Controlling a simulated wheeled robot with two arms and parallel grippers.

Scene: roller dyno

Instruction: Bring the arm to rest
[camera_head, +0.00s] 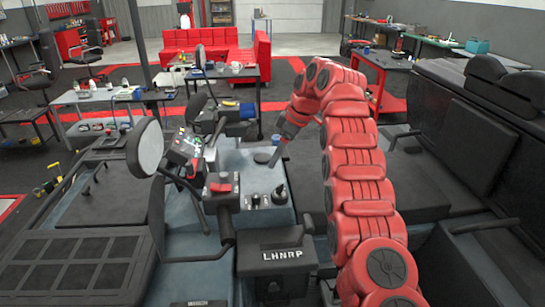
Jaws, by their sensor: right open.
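My red right arm (355,165) rises from the bottom right, bends at the top and points down and left. Its gripper (276,158) hangs over the grey console, beside a dark round piece on the panel. The gripper is open and looks empty; its fingers are small and dark here, and I cannot tell whether they touch the panel. My left arm and gripper do not show.
A control panel with a red switch (221,187) and knobs (278,195) lies just below the gripper. A round mirror (147,147) and levers stand at the left. A black padded seat (490,135) is at the right. A red sofa (200,42) stands far back.

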